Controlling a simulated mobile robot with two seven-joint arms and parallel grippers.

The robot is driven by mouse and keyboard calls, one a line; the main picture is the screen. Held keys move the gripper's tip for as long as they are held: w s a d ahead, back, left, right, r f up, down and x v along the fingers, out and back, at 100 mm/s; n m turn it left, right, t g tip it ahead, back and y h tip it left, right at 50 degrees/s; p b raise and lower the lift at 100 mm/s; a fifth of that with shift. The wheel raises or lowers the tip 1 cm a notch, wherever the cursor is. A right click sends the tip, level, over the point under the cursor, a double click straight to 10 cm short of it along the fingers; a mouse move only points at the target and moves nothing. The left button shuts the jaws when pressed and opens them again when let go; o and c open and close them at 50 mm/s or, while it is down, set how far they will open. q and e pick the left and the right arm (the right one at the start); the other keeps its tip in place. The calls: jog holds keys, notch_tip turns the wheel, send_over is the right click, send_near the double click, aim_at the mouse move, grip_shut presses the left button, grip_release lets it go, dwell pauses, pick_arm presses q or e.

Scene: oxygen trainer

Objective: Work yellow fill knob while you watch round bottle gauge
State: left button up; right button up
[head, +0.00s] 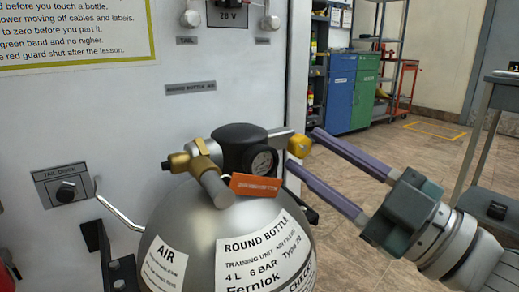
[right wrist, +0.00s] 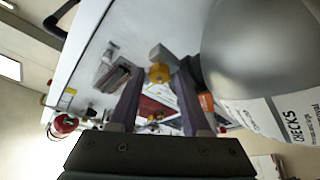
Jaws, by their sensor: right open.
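The yellow fill knob (head: 300,145) sticks out to the right of the black valve head on the silver round bottle (head: 190,225). My right gripper (head: 304,150) comes in from the right with its two purple fingers apart. The knob lies between the fingertips; in the right wrist view the knob (right wrist: 159,73) also shows between them. I cannot tell whether a finger touches it. The round bottle gauge (head: 263,161) has a dark rim and faces me; its needle is too small to read. My left gripper is not in view.
An orange tag (head: 255,185) hangs below the gauge. A brass fitting (head: 190,163) and grey stem are on the valve's left. A white panel (head: 110,120) stands close behind the bottle. Open floor (head: 400,145) lies to the right, with a cart (head: 497,110) at the edge.

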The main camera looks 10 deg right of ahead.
jog(key=v, duration=0.9)
jog(key=shift+p, duration=0.45)
jog(key=shift+w, duration=0.1)
dwell(1.4)
dwell(2.6)
dwell(0.8)
dwell(0.7)
